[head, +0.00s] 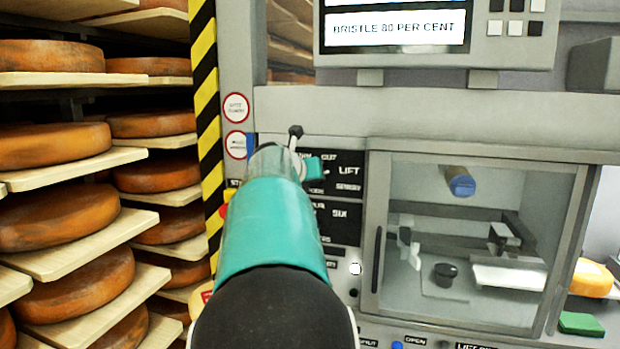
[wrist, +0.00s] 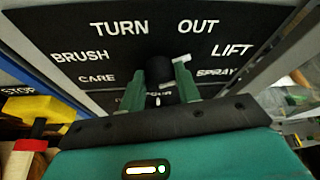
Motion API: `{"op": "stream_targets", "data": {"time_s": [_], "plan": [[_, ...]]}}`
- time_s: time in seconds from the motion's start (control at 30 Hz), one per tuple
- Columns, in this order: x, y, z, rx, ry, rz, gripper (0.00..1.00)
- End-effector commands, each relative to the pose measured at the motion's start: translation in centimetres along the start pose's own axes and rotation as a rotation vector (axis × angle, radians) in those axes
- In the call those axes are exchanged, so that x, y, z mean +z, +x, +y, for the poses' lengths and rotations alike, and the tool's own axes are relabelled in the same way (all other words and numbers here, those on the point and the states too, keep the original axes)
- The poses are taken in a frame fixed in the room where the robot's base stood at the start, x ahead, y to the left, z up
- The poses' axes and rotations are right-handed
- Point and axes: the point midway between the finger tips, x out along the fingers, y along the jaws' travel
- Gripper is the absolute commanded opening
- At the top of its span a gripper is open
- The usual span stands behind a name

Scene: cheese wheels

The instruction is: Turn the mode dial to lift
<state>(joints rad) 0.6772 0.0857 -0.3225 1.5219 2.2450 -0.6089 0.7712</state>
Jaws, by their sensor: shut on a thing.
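The mode dial (wrist: 159,67) is a dark round knob in the middle of a black panel, seen in the wrist view. White words stand around it: BRUSH and CARE at left, TURN and OUT above, LIFT (wrist: 232,50) and SPRAY at right, with a partly hidden word below. My gripper (wrist: 160,80) has its green fingers on both sides of the dial and is shut on it.
A glass-fronted cabinet (head: 470,240) is right of the panel, and a screen (head: 395,28) is above. Cheese wheels on shelves (head: 75,250) fill the left, past a yellow-black striped post (head: 205,100). A yellow and red stop control (wrist: 45,112) is left of my gripper.

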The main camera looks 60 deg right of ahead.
Motion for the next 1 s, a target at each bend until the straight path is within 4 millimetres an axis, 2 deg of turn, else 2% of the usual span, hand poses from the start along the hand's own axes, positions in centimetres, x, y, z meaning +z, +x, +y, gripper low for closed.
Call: {"op": "stream_targets", "data": {"time_s": [0.6, 0.63, 0.7, 1.0], "plan": [[-0.08, 0.02, 0.03, 0.019, 0.043, 0.001, 0.10], [-0.08, 0.02, 0.02, 0.019, 0.043, 0.001, 0.38], [-0.07, 0.02, 0.02, 0.019, 0.043, 0.001, 0.52], [-0.02, -0.06, -0.02, 0.018, 0.043, 0.000, 0.54]]}}
